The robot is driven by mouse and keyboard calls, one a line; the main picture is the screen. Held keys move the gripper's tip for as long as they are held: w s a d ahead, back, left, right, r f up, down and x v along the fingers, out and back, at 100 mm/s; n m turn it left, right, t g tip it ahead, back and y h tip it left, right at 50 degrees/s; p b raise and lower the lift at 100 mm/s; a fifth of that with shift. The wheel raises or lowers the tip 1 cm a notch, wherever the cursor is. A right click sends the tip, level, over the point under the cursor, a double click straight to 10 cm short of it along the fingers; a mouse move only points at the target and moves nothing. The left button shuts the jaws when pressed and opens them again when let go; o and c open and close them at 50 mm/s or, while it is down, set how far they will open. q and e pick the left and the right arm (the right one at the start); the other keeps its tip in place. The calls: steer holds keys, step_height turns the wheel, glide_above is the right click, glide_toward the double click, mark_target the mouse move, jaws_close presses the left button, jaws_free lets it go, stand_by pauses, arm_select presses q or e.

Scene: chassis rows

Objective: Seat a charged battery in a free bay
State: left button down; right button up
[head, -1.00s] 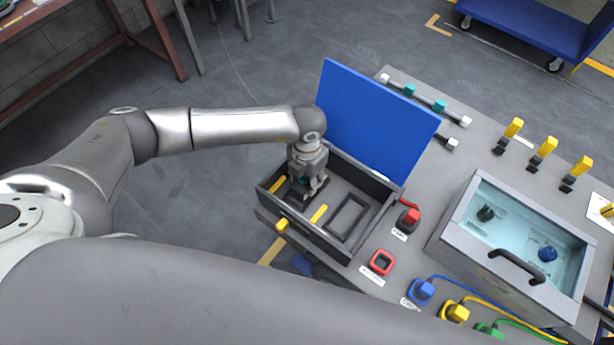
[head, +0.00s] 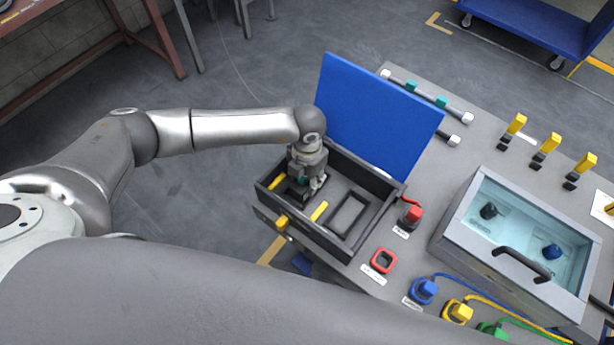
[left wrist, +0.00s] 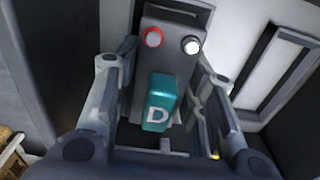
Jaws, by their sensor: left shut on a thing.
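My left gripper (head: 306,188) reaches down into the open battery box (head: 372,236) from above. In the head view the battery is mostly hidden under the gripper, at the left part of the box, beside yellow strips. I cannot tell whether it rests fully on the box floor. A free bay with a raised dark rectangular frame (head: 334,216) is to its right. My right gripper is not in view.
The box's blue lid (head: 375,115) stands open behind it. On the grey bench to the right are a red plug (head: 413,214), a red square ring (head: 383,261), a glass-topped case (head: 452,240) and several colored connectors.

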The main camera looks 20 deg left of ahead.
arm_select(q)
steer(key=c, duration=1)
jaws_free()
steer(key=shift+o, duration=0.9)
step_height(320, 180, up, 12)
steer(key=shift+r, duration=0.1)
